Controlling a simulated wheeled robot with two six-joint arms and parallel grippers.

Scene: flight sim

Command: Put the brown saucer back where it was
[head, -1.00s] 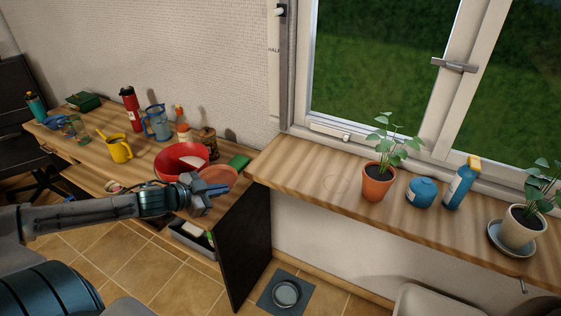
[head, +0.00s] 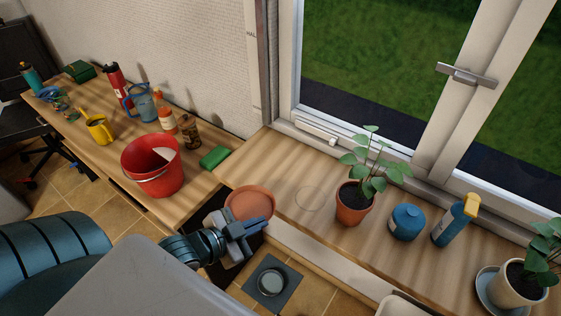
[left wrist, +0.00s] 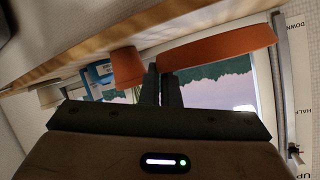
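The brown saucer (head: 250,203), an orange-brown terracotta dish, is held roughly level by its rim near the left end of the windowsill. It also shows in the left wrist view (left wrist: 218,46). My left gripper (head: 250,228) is shut on its near rim; the fingers show in the left wrist view (left wrist: 161,84). A faint ring mark (head: 308,199) is on the bare windowsill (head: 275,163), right of the saucer and left of the potted plant (head: 353,204). Whether the saucer touches the sill is unclear. My right gripper is out of view.
A blue jar (head: 405,222), a blue spray bottle (head: 453,223) and a second plant on a grey-blue saucer (head: 489,286) stand farther right on the sill. The desk at left holds a red bucket (head: 152,167) and a green block (head: 214,157). A bowl stands on a floor mat (head: 290,287).

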